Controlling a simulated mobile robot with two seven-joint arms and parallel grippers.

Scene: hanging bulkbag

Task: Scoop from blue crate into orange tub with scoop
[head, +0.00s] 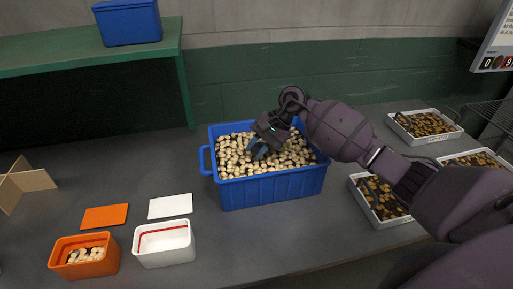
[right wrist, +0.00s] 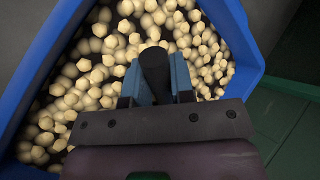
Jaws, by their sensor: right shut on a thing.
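The blue crate (head: 270,187) stands mid-table, filled with pale round pieces (head: 238,160). My right gripper (head: 258,150) is over the crate, pointing down. In the right wrist view my right gripper (right wrist: 155,85) is shut on a dark handle (right wrist: 154,68), which looks like the scoop's. The scoop's bowl is hidden, so I cannot tell whether it is in the pieces or loaded. The orange tub (head: 85,268) stands at the front left, with some pale pieces inside. My left gripper is out of view.
A white tub (head: 165,256) with a red line inside stands right of the orange tub. An orange card (head: 105,216) and a white card (head: 170,206) lie behind them. White trays of brown pieces (head: 382,222) stand at the right. A cardboard divider (head: 30,180) is far left.

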